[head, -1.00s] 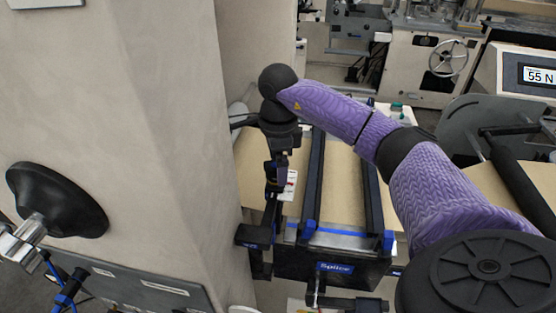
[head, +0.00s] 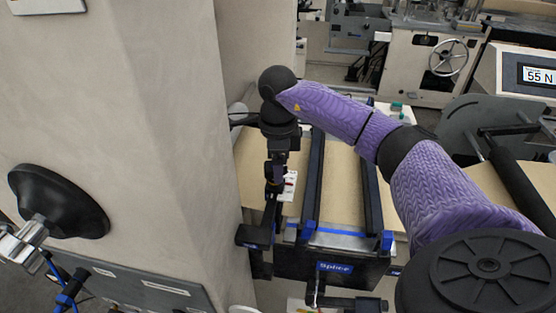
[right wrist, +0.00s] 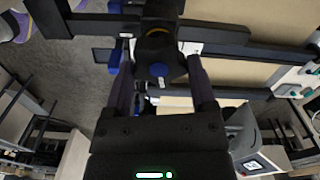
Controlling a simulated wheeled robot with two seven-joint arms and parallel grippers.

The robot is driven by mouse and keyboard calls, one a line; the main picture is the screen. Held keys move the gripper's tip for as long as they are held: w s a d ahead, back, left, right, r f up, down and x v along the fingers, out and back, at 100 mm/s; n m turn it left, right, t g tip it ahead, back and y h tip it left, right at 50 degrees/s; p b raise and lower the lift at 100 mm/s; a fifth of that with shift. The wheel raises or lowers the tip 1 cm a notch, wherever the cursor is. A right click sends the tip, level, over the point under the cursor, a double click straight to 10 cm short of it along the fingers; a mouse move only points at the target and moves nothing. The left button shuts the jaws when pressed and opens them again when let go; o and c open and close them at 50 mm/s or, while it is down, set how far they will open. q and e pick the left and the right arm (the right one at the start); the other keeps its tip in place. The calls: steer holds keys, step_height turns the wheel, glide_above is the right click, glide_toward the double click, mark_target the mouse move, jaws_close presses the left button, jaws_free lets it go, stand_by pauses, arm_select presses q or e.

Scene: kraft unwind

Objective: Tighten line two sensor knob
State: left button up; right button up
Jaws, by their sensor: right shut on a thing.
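The sensor knob (right wrist: 158,70) is dark with a blue centre cap and shows in the right wrist view between my two fingers. My right gripper (right wrist: 159,62) is shut on this knob, with one finger on each side of it. In the head view my right gripper (head: 275,186) points down beside the beige column, above a black bracket (head: 254,236). The knob is not clearly visible there, hidden by the gripper. I cannot read which line the knob belongs to. My left gripper is not in view.
A splice table (head: 334,267) with a blue label and dark rails stands right of the gripper, with brown kraft web (head: 341,186) across it. The beige column (head: 150,130) rises close on the left. A display (head: 538,75) at the right reads 55 N.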

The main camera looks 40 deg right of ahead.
steer(key=m+p, duration=0.1)
steer(key=m, duration=0.4)
steer(key=shift+r, duration=0.2)
steer(key=m, duration=0.3)
steer(key=m+p, duration=0.1)
steer(key=m, duration=0.1)
steer(key=shift+a+m, duration=0.2)
steer(key=shift+m, duration=0.2)
steer(key=m+p, duration=0.1)
steer(key=m, duration=0.4)
steer(key=shift+a+p, duration=0.1)
steer(key=shift+p, duration=0.2)
steer(key=shift+w+a+m+p, duration=0.1)
steer(key=shift+m+p, duration=0.4)
steer(key=shift+m, duration=1.8)
